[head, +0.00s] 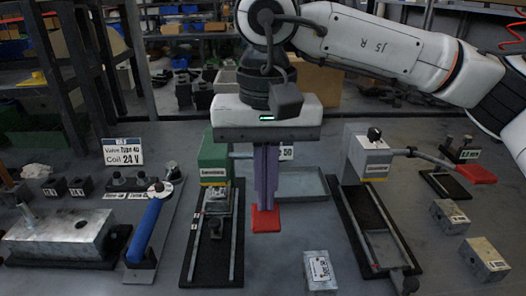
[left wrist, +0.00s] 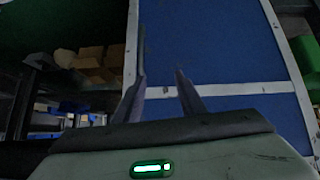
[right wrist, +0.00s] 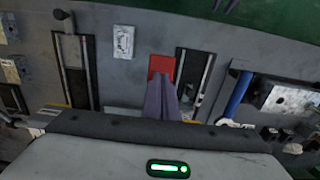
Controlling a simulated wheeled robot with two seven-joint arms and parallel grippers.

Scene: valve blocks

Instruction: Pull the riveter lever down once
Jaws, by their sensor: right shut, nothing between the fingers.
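A green machine (head: 214,160) stands left of centre on the bench in the head view, behind a dark rail fixture (head: 211,250). A red pad (head: 265,220) that looks like a lever handle is directly below the purple fingers of my right gripper (head: 266,203). The fingers are shut and empty, at or touching the pad. The pad also shows at the fingertips in the right wrist view (right wrist: 161,64). The lever's rod is mostly hidden behind my gripper. My left gripper (left wrist: 162,82) is open and empty, facing blue panels away from the bench.
A grey machine (head: 370,157) with another red-ended lever (head: 478,174) stands to the right. A blue-handled tool (head: 150,225) and a metal block (head: 62,236) lie left. A labelled block (head: 320,270) is at the front, with several more blocks at right.

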